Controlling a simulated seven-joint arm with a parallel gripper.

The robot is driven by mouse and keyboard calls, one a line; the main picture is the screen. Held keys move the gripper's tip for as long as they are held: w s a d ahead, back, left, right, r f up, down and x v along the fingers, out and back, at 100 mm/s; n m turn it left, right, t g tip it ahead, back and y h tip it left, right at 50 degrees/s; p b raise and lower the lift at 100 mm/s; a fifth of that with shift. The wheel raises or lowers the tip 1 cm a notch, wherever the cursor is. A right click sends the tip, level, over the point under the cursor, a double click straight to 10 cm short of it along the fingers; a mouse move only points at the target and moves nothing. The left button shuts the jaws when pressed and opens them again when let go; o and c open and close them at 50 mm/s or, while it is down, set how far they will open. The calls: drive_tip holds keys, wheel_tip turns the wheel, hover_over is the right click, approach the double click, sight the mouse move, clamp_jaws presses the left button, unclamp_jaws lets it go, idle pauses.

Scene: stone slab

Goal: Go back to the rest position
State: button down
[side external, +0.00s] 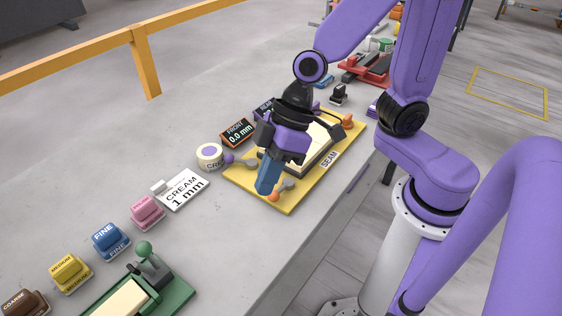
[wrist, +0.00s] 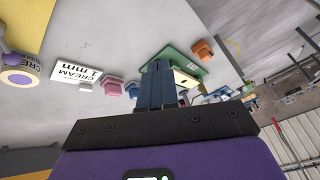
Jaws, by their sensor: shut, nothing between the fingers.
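My gripper (side external: 268,178) is purple and black with blue fingers. The wrist view shows the shut blue fingers (wrist: 160,88) pointing out over the slab. My gripper hides part of the board and of the pale block (side external: 318,146) on it. Whether the fingertips touch anything below cannot be told.
A CREAM 1 mm card (side external: 183,189), a round CREAM tin (side external: 209,156) and a FRONT 0.0 mm display (side external: 238,132) lie left of the board. Pink (side external: 147,212), blue (side external: 110,241), yellow (side external: 71,273) and brown (side external: 24,303) blocks line the slab. A green fixture (side external: 178,296) stands in front.

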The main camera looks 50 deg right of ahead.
drive_tip(key=s+d+h, duration=0.2)
drive_tip(key=s+d, duration=0.2)
drive_tip(key=d, duration=0.3)
drive_tip(key=s+d+r+n+h, duration=0.1)
drive_tip(key=s+d+h, duration=0.2)
drive_tip(key=s+d, duration=0.2)
drive_tip(key=d, duration=0.3)
drive_tip(key=shift+s+r+n+g, duration=0.2)
drive_tip(key=shift+s+n+g, duration=0.1)
drive_tip(key=shift+g, duration=0.1)
